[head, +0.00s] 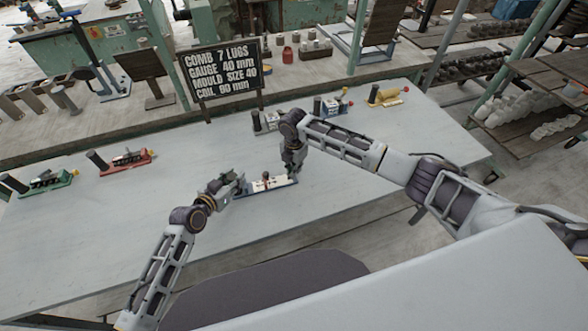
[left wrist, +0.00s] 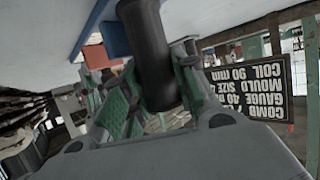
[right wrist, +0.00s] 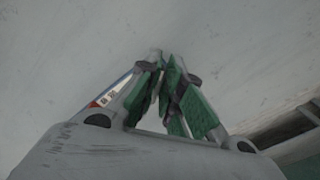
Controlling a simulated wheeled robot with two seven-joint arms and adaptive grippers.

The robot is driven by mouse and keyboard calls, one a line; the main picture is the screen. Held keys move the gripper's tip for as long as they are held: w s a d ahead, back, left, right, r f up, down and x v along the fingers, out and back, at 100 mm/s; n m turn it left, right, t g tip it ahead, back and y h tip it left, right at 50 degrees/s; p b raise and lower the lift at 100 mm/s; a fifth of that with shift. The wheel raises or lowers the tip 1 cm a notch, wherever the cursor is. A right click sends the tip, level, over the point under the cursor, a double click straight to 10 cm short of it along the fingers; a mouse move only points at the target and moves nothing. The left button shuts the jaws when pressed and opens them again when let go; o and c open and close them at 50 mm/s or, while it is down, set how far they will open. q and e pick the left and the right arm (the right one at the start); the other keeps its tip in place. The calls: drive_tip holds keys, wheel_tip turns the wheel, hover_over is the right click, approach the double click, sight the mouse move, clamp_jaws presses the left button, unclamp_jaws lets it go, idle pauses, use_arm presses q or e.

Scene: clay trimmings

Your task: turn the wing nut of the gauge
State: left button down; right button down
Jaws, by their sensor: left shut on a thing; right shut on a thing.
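The gauge (head: 268,185) lies near the middle of the table, with a blue and white base and a small brown-red upright part on top. My left gripper (head: 240,181) is at its left end. In the left wrist view the fingers (left wrist: 150,105) are shut around a black cylindrical handle (left wrist: 148,45). My right gripper (head: 292,172) points down at the gauge's right end. In the right wrist view its fingers (right wrist: 160,85) are drawn together and hide what they grip, seemingly the wing nut. Part of the gauge's marked face (right wrist: 115,92) shows beside them.
A dark sign (head: 222,72) reading "GAUGE 40 mm" stands behind. A red gauge (head: 128,161) and a green gauge (head: 45,182) lie to the left; a blue one (head: 335,106) and a yellow one (head: 386,96) lie behind my right arm. The table (head: 120,230) is clear at front left.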

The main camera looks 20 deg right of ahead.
drive_tip(key=c, duration=1.6)
unclamp_jaws()
wheel_tip(320, 180, up, 12)
use_arm(q)
drive_tip(key=c, duration=1.1)
unclamp_jaws()
drive_tip(key=shift+o, duration=0.2)
drive_tip(key=shift+s+a, duration=0.1)
drive_tip(key=shift+s, duration=0.05)
drive_tip(key=v, duration=1.1)
drive_tip(key=shift+s+a+r, duration=0.2)
drive_tip(key=shift+r, duration=0.1)
